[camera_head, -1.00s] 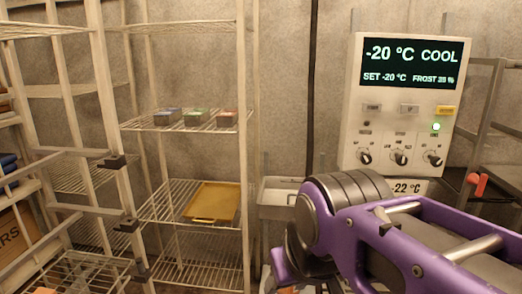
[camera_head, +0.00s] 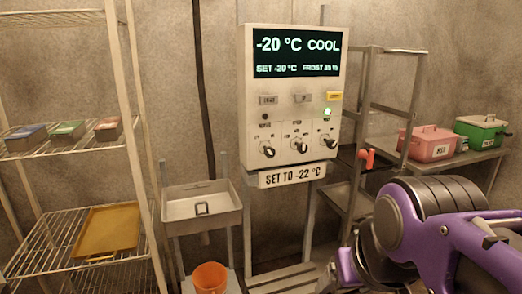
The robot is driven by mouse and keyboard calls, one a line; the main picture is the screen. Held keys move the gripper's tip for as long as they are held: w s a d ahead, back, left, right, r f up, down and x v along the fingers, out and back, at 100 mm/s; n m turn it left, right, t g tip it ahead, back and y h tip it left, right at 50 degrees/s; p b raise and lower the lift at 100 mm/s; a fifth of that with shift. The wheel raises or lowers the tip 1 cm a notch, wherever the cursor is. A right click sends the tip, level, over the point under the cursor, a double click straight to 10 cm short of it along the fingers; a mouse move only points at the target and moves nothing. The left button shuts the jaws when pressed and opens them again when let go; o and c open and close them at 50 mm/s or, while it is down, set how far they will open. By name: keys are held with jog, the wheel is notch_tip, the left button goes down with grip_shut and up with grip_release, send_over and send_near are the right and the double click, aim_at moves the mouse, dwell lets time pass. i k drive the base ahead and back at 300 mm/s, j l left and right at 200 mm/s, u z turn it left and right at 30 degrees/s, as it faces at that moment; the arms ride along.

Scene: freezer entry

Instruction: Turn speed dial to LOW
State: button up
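A white control panel (camera_head: 292,95) hangs on the back wall, with a dark display (camera_head: 297,52) reading "-20 °C COOL", "SET -20 °C" and a frost figure. Three dials sit in a row low on it: a left dial (camera_head: 268,151), a middle dial (camera_head: 300,147) and a right dial (camera_head: 327,142). Their labels are too small to read, so I cannot tell which is the speed dial or its setting. My purple arm is at the lower right, apart from the panel. My gripper's fingertips do not show.
A green light (camera_head: 327,113) glows above the right dial. A metal basin (camera_head: 202,207), an orange bucket (camera_head: 210,277) and a wire shelf (camera_head: 75,148) are left.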

aim_at(302, 148)
jog(key=i+j+z, duration=0.1)
jog(key=i+j, duration=0.75)
jog(key=j, duration=0.3)
jog(key=l+z, duration=0.05)
